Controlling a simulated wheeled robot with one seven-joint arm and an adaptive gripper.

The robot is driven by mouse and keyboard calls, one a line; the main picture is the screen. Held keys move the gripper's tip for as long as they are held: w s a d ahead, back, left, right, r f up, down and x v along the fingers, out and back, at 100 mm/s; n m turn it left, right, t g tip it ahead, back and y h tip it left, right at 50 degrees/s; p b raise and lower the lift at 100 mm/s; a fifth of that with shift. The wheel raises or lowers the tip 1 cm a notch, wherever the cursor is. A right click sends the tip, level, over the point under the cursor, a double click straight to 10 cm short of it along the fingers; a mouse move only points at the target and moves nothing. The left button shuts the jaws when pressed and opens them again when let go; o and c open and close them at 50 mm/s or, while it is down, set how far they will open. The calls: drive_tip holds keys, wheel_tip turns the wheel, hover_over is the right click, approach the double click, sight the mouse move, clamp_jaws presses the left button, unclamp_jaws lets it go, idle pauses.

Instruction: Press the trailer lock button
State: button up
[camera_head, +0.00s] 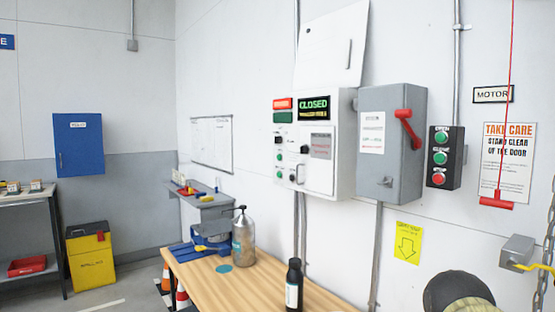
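A white control box (325,185) is mounted on the wall, with its white cover (331,45) raised above it. Its dark display (314,108) reads "CLOSED" in green, with a smaller yellow line below that seems to read "TRAILER FREE". Left of the display are a red sign (282,104) and a dark green one (283,117). Several small buttons, including a green one (279,157), sit on the lower left of the front. Their labels are too small to read, so I cannot tell which is the trailer lock button. My gripper is not in view.
A grey switch box (391,160) with a red lever and a dark three-button station (444,158) are right of the control box. A wooden bench (215,284) below carries a metal canister (243,240) and a black bottle (293,285). A dark rounded shape (458,291), unidentified, is at bottom right.

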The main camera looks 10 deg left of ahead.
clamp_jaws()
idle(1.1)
